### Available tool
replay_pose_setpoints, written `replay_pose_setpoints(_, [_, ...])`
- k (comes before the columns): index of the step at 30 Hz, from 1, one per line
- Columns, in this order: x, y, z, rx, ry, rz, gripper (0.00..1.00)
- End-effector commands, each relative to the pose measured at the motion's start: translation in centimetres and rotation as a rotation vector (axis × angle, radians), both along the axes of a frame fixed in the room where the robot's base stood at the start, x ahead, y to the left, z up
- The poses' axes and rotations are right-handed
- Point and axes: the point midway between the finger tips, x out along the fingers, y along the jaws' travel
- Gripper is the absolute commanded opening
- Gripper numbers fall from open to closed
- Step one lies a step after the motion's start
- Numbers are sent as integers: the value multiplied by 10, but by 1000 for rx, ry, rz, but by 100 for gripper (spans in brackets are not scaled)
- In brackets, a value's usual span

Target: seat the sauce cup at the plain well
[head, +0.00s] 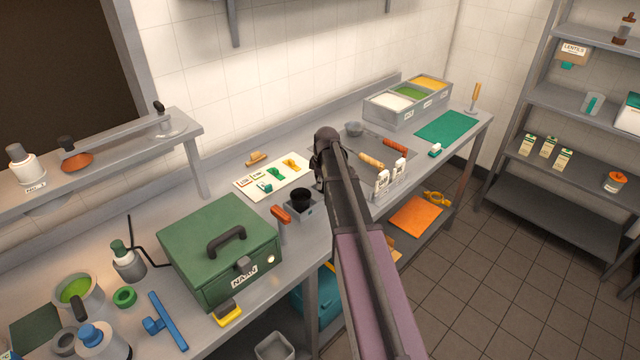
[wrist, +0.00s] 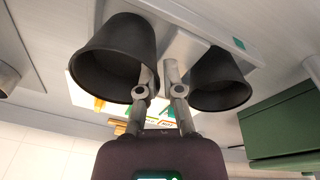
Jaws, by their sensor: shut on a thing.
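Two black tapered cups show in the wrist view: a nearer left cup (wrist: 112,60) and a right cup (wrist: 220,82). My gripper (wrist: 160,70) lies between them, its fingers close together at the near rim of the left cup, which I take as the held sauce cup. The grey block (wrist: 190,38) with a green mark lies behind the cups; whether the held cup touches it is hidden. In the head view one black cup (head: 301,196) sits at the grey block (head: 299,212); my arm hides the held cup and the well there.
The green NAAN box (head: 220,250) stands left of the block, with an orange-handled tool (head: 281,214) between. A white board (head: 250,186) with tagged pieces lies behind.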

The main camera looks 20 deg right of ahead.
Motion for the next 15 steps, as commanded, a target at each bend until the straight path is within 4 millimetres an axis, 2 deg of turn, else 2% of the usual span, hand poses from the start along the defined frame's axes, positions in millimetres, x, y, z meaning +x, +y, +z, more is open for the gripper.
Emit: replay_pose_setpoints(15, [0, 0, -10, 0, 0, 0, 0])
